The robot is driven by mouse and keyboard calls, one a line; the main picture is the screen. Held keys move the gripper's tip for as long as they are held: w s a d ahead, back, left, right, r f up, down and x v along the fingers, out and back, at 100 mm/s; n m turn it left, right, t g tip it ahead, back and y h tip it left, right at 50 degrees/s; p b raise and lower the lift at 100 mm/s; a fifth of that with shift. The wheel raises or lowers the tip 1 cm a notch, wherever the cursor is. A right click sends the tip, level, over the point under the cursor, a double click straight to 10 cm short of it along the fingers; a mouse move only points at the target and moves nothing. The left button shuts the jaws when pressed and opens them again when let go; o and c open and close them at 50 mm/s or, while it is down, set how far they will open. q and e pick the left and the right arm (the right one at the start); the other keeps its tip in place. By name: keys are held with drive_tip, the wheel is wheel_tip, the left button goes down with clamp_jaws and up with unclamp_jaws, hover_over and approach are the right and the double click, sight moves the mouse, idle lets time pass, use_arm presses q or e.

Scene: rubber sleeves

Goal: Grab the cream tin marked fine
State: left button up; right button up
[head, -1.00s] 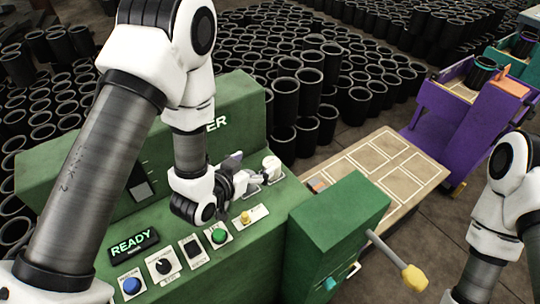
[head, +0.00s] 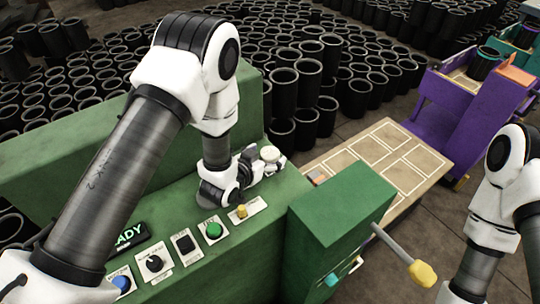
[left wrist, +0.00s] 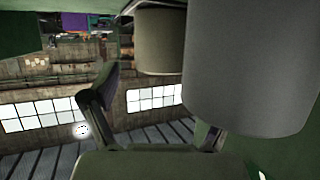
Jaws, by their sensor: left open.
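A small pale tin (head: 269,154) stands on the green machine's top, near its right end. My left gripper (head: 250,163) is open and low over that top, just left of the pale tin. In the left wrist view two plain grey-beige cylinders show: a large near one (left wrist: 250,65) at the right and a smaller one (left wrist: 160,42) farther off at top centre. The open fingers of the left gripper (left wrist: 155,115) spread below them, and nothing is clearly held. No marking can be read on either cylinder. My right gripper is out of view.
The green machine's panel has a blue button, a dial (head: 154,263), a green button (head: 213,230) and a yellow knob (head: 241,211). A green box (head: 340,215) with a yellow-tipped lever (head: 422,273) stands to the right. Many black sleeves fill the floor behind.

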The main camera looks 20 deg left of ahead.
use_arm(q)
drive_tip(key=shift+w+a+f, duration=0.1)
drive_tip(key=shift+w+f, duration=0.1)
drive_tip(key=shift+w, duration=0.05)
drive_tip(key=shift+s+r, duration=0.1)
drive_tip(key=c, duration=1.4)
drive_tip(key=shift+r, duration=0.1)
